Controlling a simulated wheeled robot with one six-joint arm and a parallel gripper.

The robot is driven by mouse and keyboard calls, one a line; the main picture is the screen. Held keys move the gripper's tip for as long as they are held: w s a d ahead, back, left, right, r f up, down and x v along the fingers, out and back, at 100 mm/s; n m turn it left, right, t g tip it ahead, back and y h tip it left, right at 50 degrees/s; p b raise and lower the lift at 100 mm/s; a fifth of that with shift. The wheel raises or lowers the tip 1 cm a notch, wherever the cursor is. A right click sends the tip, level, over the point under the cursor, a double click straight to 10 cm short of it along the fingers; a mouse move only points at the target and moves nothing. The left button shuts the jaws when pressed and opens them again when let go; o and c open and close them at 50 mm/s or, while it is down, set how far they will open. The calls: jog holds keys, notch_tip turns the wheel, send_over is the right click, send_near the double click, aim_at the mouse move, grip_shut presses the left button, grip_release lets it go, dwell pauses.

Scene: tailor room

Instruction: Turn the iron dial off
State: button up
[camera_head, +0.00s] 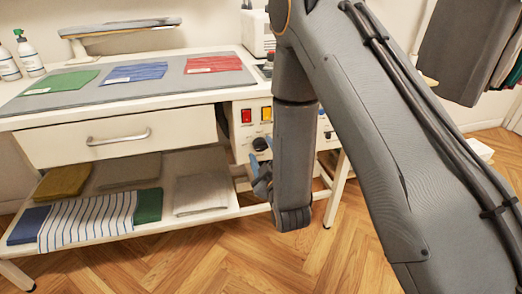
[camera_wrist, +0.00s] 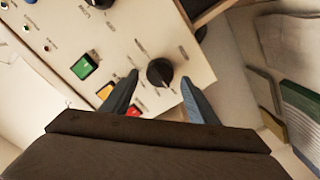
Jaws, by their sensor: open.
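A black round dial (camera_wrist: 160,72) with a pale pointer mark sits on a cream control panel (camera_wrist: 135,35). My gripper (camera_wrist: 159,79) is open, with one blue-grey finger on each side of the dial. I cannot tell whether either finger touches it. In the head view the dial (camera_head: 261,144) shows low on the panel (camera_head: 240,133), below a red switch (camera_head: 246,115) and an amber switch (camera_head: 266,114). My gripper (camera_head: 262,176) is partly hidden there by my arm. Labels around the dial are too small to read.
In the wrist view, green (camera_wrist: 85,66), amber (camera_wrist: 105,91) and red (camera_wrist: 133,110) switches lie beside the fingers. Another black knob (camera_wrist: 101,3) is at the top edge. A drawer (camera_head: 120,135) and a lower shelf with folded cloths (camera_head: 88,218) stand left of the panel.

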jog(key=v, duration=0.6)
jog(key=shift+s, duration=0.3)
jog(key=shift+w, duration=0.15)
jog(key=s+d+r+m+g+h, duration=0.1)
jog(key=s+d+r+m+g, duration=0.25)
jog(key=s+g, duration=0.4)
jog(key=s+d+r+m+g+h, duration=0.25)
jog(key=s+r+g, duration=0.2)
jog(key=s, duration=0.55)
jog(key=s+d+r+m+g+h, duration=0.1)
jog(key=s+d+r+m+g, duration=0.35)
jog(key=s, duration=0.35)
jog(key=d+r+m+p, duration=0.2)
jog(key=d+r+p, duration=0.5)
jog(key=p, duration=0.8)
jog(key=shift+d+r+g+p, duration=0.25)
jog(key=shift+d+g+p, duration=0.1)
jog(key=shift+d+g, duration=0.1)
